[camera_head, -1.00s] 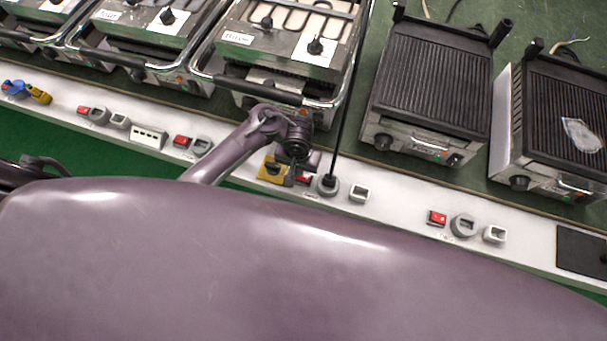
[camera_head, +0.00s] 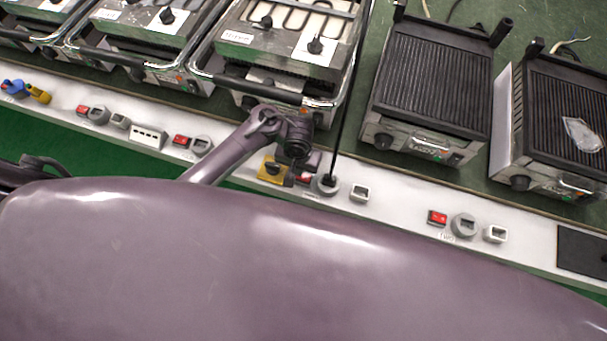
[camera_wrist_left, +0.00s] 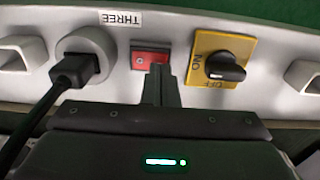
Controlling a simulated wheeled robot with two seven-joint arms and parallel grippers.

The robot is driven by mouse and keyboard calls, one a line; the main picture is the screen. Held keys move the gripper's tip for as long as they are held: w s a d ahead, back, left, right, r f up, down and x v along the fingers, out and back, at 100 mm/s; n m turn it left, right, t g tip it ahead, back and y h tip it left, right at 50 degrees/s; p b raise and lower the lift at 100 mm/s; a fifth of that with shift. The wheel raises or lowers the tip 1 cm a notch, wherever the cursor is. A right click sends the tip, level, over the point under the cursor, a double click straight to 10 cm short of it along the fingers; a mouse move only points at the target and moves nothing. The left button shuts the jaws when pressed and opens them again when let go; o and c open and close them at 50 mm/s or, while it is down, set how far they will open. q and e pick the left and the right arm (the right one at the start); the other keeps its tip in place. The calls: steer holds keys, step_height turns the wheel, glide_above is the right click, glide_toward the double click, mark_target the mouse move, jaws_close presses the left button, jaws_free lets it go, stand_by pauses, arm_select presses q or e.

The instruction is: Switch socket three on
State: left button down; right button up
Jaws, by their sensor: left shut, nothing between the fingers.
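In the left wrist view, socket three (camera_wrist_left: 82,62) is a round grey outlet under a label reading THREE (camera_wrist_left: 120,19), with a black plug (camera_wrist_left: 76,70) in it. Right of it is a red rocker switch (camera_wrist_left: 146,57). My left gripper (camera_wrist_left: 160,78) is shut and empty, its fingertips over the lower right of the red switch. I cannot tell whether they touch it. In the head view, my left gripper (camera_head: 299,172) is low over the white strip, partly hiding the red switch (camera_head: 304,178) beside socket three (camera_head: 326,184). My right gripper is not in view.
A yellow plate with a black rotary knob (camera_head: 271,170) sits just left of the gripper in the head view. A black cable rises from the plug. Grills (camera_head: 433,90) stand behind the white strip (camera_head: 395,205). Another red switch (camera_head: 437,217) is further right.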

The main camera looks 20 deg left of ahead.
arm_select(q)
steer(key=shift+f+b, duration=0.5)
steer(key=shift+f, duration=0.2)
stand_by(0.3)
step_height(320, 180, up, 7)
steer(key=p, duration=0.8)
steer(key=shift+p, duration=0.35)
stand_by(0.4)
